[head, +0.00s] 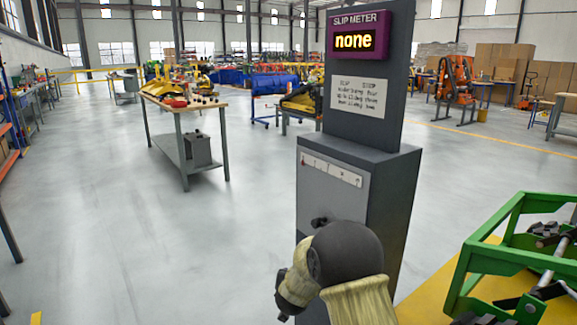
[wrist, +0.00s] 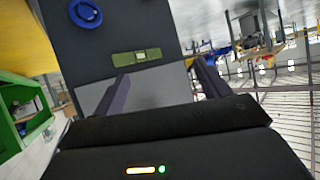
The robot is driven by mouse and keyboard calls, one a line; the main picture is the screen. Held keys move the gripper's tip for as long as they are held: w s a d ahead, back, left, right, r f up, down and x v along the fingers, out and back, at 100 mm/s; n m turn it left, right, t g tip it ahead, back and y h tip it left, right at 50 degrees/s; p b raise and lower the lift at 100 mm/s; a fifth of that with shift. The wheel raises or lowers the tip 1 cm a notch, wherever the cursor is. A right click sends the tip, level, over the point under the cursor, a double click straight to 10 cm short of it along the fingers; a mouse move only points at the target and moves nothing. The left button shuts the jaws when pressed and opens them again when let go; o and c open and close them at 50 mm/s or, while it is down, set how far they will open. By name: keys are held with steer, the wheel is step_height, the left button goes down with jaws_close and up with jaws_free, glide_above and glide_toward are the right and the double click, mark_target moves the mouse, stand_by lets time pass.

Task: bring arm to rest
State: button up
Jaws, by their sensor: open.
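My gripper (wrist: 160,72) is open in the wrist view. Its two dark fingers stand wide apart, and nothing shows between them but a pale grey surface beyond. In the head view my arm comes up from the bottom edge in front of the dark cabinet; the gripper itself cannot be made out there. The cabinet (head: 390,185) carries a purple-framed display (head: 358,37) headed "SLIP METER" that reads "none".
A green frame (head: 480,262) holding dark metal parts stands close at right on yellow flooring. A workbench (head: 187,102) stands farther back at left. The grey floor at left is open. The wrist view shows a blue ring (wrist: 86,14) on a dark face.

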steer(key=s+d+r+n+g+y, duration=0.1)
steer(key=s+d+g, duration=0.25)
steer(key=s, duration=0.75)
steer(key=s+d+r+n+g, duration=0.1)
steer(key=s+d+g, duration=0.3)
steer(key=s, duration=0.8)
steer(key=s+d+r+n+g+y, duration=0.15)
steer(key=s+d, duration=0.35)
steer(key=s, duration=0.6)
step_height(320, 180, up, 35)
steer(key=p, duration=3.4)
steer(key=shift+a+f+m+h+p, duration=0.2)
steer(key=shift+a+m+h+p, duration=0.15)
steer(key=shift+h, duration=0.1)
